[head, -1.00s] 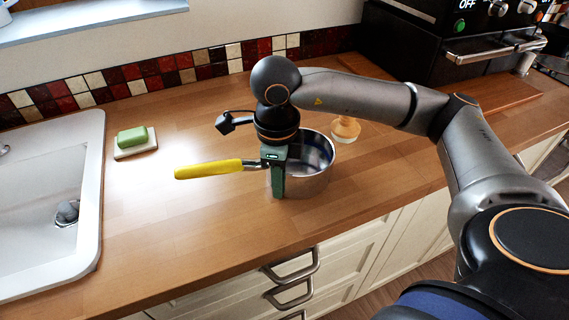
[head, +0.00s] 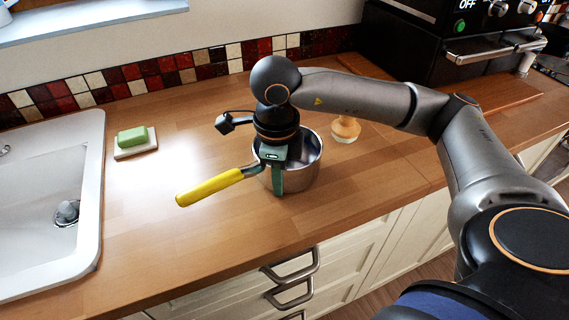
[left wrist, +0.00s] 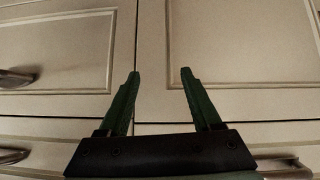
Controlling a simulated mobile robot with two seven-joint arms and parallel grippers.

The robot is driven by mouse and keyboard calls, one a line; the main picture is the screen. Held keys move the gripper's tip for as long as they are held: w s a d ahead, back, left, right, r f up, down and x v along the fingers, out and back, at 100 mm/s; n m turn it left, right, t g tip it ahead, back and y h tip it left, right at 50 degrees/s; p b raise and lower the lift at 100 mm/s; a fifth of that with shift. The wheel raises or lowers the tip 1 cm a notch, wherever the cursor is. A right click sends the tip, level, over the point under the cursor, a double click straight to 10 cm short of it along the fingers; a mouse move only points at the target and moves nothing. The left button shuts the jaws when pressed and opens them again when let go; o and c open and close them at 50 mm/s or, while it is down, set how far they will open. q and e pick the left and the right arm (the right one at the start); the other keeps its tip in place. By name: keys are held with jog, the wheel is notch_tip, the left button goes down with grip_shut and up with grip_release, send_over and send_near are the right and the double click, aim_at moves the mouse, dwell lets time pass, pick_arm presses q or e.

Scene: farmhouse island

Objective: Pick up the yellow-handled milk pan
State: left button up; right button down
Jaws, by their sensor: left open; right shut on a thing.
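The milk pan is a steel pot (head: 304,172) with a yellow handle (head: 209,187) that points left and toward the front. It is upright at the wooden counter, and I cannot tell whether its base touches the wood. My right gripper (head: 277,188) points down at the pan's left side and is shut on the pan, near where the handle joins; the finger in front hides the exact contact. My left gripper (left wrist: 160,85) is open and empty in the left wrist view, in front of cream cabinet fronts. It does not show in the head view.
A white sink (head: 60,195) lies at the left. A green soap bar (head: 132,136) on a dish (head: 136,150) sits beside it. An amber-coloured object (head: 346,128) stands behind the pan to the right. A black stove (head: 420,50) is at the back right. The counter's left middle is clear.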

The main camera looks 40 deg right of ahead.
jog(key=shift+r, duration=0.1)
dwell(0.5)
jog(key=shift+r, duration=0.25)
notch_tip(320, 180, up, 2)
jog(key=shift+r, duration=0.1)
pick_arm(q)
jog(key=shift+s+a+r+p, duration=0.3)
jog(key=shift+a+p, duration=0.1)
jog(key=shift+p, duration=0.25)
pick_arm(e)
jog(key=s+a+r, duration=0.1)
jog(key=s+r, duration=0.9)
jog(key=s, duration=0.4)
pick_arm(q)
jog(key=shift+w+d+r, duration=0.1)
pick_arm(e)
jog(key=shift+a, duration=0.1)
dwell(0.4)
